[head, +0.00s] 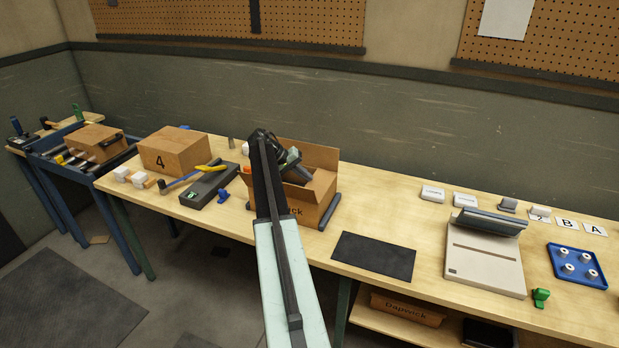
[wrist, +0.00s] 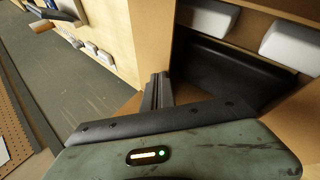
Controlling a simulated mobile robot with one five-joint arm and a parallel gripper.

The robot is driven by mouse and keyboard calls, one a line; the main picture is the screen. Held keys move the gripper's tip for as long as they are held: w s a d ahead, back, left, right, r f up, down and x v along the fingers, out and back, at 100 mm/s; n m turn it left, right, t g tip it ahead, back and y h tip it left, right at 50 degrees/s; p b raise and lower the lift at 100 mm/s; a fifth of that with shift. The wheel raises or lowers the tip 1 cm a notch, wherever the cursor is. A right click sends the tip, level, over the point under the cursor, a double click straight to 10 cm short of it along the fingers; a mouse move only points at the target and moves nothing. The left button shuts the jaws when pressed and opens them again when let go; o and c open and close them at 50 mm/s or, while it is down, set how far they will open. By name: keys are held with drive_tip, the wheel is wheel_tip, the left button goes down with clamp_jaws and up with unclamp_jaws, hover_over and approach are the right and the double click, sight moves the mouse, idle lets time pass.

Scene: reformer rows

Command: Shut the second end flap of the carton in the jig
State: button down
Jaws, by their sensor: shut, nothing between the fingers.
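The open brown carton (head: 296,212) sits in the dark jig (head: 330,211) on the bench. A tall back flap (head: 307,151) stands up behind its opening. My arm hides the carton's left part, so I cannot tell how the left end flap lies. My gripper (head: 298,176) is over the opening. In the wrist view my gripper (wrist: 158,90) is shut and empty, close beside an upright cardboard panel (wrist: 152,35); I cannot tell whether they touch. A black item (wrist: 225,72) and white blocks (wrist: 208,17) show inside the carton.
Left of the jig are a dark grey device (head: 209,186), a yellow-handled tool (head: 211,165) and a closed carton marked 4 (head: 174,151). A black mat (head: 373,256) lies to the right, then a beige sealer-like machine (head: 484,258) and a blue tray (head: 577,266).

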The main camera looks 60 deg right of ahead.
drive_tip(key=shift+w+f, duration=0.2)
drive_tip(key=shift+f, duration=0.2)
drive_tip(key=shift+s+b, duration=0.1)
drive_tip(key=shift+b, duration=0.25)
drive_tip(key=shift+s+f+b, duration=0.3)
drive_tip(key=shift+s+f, duration=0.05)
drive_tip(key=shift+s, duration=0.3)
drive_tip(key=shift+r+p, duration=0.4)
drive_tip(key=shift+p, duration=0.05)
drive_tip(key=w+a+r+p, duration=0.5)
drive_tip(key=w+r+p, duration=0.1)
drive_tip(key=w, duration=0.2)
drive_tip(key=shift+w+a+r+p, duration=0.2)
drive_tip(key=shift+w+r+p, duration=0.05)
drive_tip(key=shift+r+p, duration=0.1)
